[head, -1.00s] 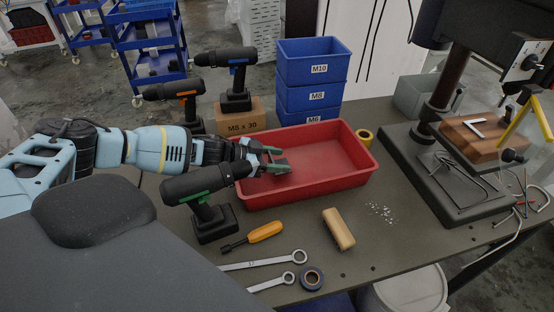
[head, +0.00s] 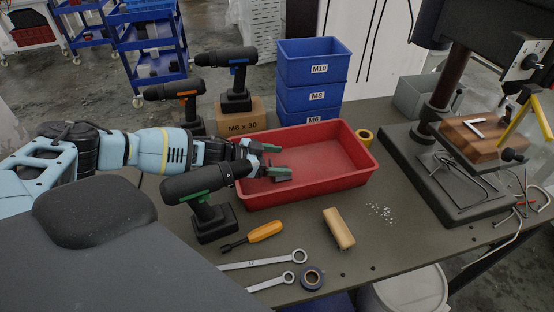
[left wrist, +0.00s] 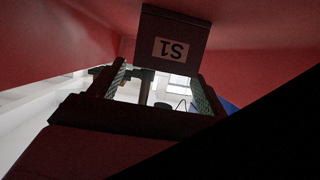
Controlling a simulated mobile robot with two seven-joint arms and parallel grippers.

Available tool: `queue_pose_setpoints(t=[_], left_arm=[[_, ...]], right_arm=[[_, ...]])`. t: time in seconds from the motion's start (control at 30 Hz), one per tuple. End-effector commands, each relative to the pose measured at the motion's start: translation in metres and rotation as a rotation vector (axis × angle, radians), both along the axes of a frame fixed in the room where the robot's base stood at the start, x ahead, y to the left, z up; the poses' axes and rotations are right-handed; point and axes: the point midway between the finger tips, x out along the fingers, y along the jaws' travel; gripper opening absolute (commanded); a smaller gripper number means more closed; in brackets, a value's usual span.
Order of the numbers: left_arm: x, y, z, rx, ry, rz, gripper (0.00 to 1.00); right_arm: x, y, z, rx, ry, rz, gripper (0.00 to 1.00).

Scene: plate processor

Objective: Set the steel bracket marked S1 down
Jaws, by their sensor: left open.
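The steel bracket (left wrist: 172,35), a dark plate with a white S1 label that reads upside down, shows at the top of the left wrist view against the red tray. In the head view a small grey part of it (head: 284,179) shows low in the tray by my lower finger. My left gripper (head: 277,160) is over the left part of the red tray (head: 345,160), its green-tipped fingers spread apart. In the left wrist view the fingers (left wrist: 160,88) stand apart, close to the bracket. Whether one finger still touches it I cannot tell. My right gripper is not in view.
A green-marked drill (head: 205,200) stands in front of my left arm. Two more drills, an M8 x 30 box (head: 240,122) and stacked blue bins (head: 312,75) are behind. A screwdriver (head: 262,232), wrenches and a brush (head: 338,228) lie in front. The tray's right side is empty.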

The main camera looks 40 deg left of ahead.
Motion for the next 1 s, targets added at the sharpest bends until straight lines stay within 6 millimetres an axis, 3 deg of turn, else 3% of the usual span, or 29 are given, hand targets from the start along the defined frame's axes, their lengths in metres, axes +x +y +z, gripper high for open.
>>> queue_pose_setpoints(t=[0.03,0.1,0.3,0.7,1.0], left_arm=[[-0.007,-0.002,-0.014,0.005,0.023,-0.004,0.76],[-0.007,-0.002,-0.014,0.005,0.023,-0.004,0.76],[-0.006,-0.001,0.003,0.005,0.019,-0.003,0.76],[-0.062,0.048,0.036,0.004,0.013,0.0,0.76],[-0.086,0.068,0.05,0.003,0.012,-0.002,0.76]], right_arm=[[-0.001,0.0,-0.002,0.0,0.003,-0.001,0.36],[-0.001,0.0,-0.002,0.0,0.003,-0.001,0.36],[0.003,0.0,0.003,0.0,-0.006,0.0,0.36],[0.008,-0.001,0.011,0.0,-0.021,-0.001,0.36],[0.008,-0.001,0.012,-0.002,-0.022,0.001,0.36]])
